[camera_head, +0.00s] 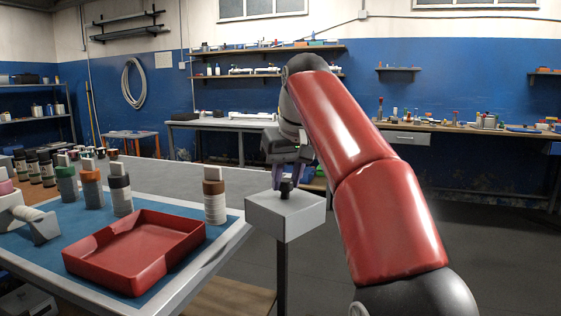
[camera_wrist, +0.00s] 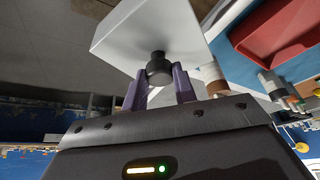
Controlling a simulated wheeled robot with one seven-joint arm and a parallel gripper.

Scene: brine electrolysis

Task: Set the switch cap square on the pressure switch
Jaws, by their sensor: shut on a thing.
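My gripper (camera_head: 287,180) hangs over a pale grey-white box (camera_head: 278,219) on a dark post, which looks like the pressure switch housing. Its purple fingers are shut on a small black round cap, seen between the fingertips in the wrist view (camera_wrist: 159,71); I take this for the switch cap. A narrower black stem (camera_wrist: 157,55) shows between the cap and the face of the box (camera_wrist: 150,28). The cap looks roughly upright, at or just above the stem. Whether it is fully seated cannot be told.
A table with a blue mat (camera_head: 85,221) stands at left, close to the box. It holds a red tray (camera_head: 135,250), a brown-capped bottle (camera_head: 214,201) near its edge and several other bottles. Open floor lies right of the box; benches line the back wall.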

